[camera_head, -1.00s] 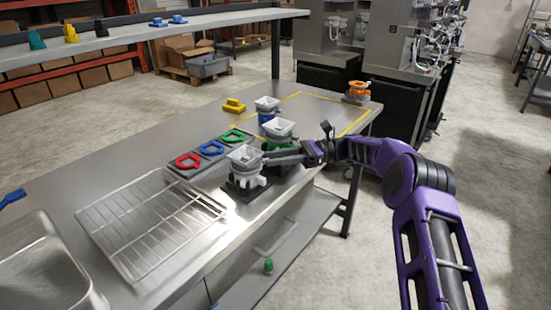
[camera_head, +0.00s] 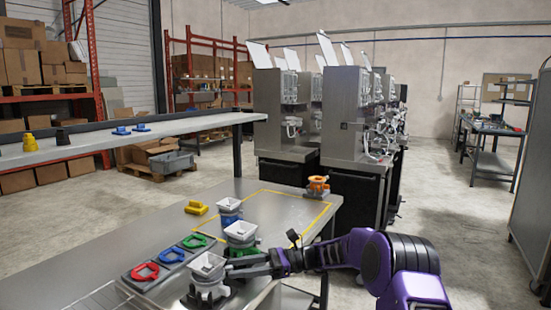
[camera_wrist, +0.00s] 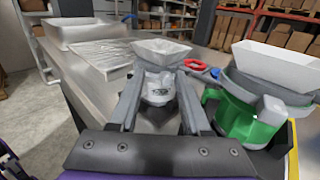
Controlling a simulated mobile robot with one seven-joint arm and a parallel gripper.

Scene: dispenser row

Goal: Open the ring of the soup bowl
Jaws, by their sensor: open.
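A white square bowl (camera_head: 208,264) sits on a white-and-grey holder (camera_head: 206,289) at the bench's front edge. In the wrist view this bowl (camera_wrist: 162,50) and its holder (camera_wrist: 158,88) are straight ahead. My gripper (camera_head: 229,268) is open, its fingers on either side of the holder's near part; I cannot tell whether they touch it. A second white bowl (camera_head: 241,231) stands just behind, on a green holder (camera_wrist: 238,120) close to the right finger. A third white bowl (camera_head: 229,204) sits on a blue holder (camera_head: 229,217). Which is the soup bowl is not marked.
Red (camera_head: 145,271), blue (camera_head: 171,255) and green (camera_head: 194,241) ring pieces lie on a grey strip left of the bowls. A yellow block (camera_head: 196,208) and an orange device (camera_head: 318,186) are farther back. Yellow tape outlines a mostly clear bench area.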

